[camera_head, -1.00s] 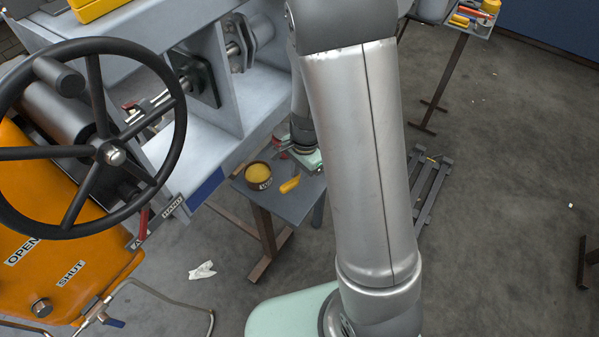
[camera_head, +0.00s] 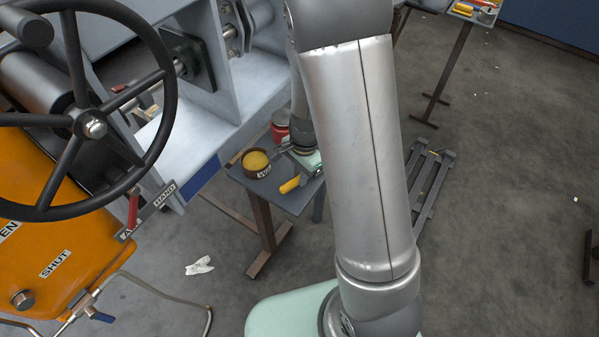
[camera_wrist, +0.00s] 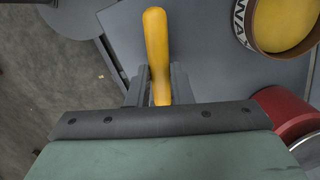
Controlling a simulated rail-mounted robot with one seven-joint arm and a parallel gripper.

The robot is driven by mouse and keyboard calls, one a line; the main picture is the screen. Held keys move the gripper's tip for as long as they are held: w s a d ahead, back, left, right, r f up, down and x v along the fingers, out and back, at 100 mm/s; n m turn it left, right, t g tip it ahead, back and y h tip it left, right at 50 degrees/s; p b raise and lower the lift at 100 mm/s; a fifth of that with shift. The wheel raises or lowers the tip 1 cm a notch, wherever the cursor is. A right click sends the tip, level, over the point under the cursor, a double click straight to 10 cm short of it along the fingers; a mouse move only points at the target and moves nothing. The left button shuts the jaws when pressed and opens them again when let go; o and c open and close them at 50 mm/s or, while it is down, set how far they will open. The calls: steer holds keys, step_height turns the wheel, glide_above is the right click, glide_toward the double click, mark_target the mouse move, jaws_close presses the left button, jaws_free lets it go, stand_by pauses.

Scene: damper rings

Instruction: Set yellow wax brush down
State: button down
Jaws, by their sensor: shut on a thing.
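The yellow wax brush (camera_head: 289,185) shows as a yellow handle at the front of a small grey table (camera_head: 262,190). In the wrist view the yellow handle (camera_wrist: 156,45) points away from my gripper (camera_wrist: 157,92), whose two dark fingers are shut on it. The brush's other end is hidden behind the gripper body. I cannot tell whether the brush touches the tabletop. In the head view my gripper (camera_head: 306,167) is low over the right part of the table, partly hidden by my arm.
A round tin of yellow wax (camera_head: 256,161) stands on the table's left part; it is at upper right in the wrist view (camera_wrist: 283,22). A red can (camera_head: 280,128) stands behind it. A large machine with a black handwheel (camera_head: 94,128) is at left. Bare tabletop lies around the handle.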

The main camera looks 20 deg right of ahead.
steer(key=shift+s+a+f+h+p, duration=0.1)
steer(key=shift+a+f+h+p, duration=0.15)
steer(key=shift+h+p, duration=0.15)
steer(key=shift+d, duration=0.1)
steer(key=c, duration=1.6)
jaws_free()
steer(key=o, duration=0.5)
steer(key=shift+o, duration=0.2)
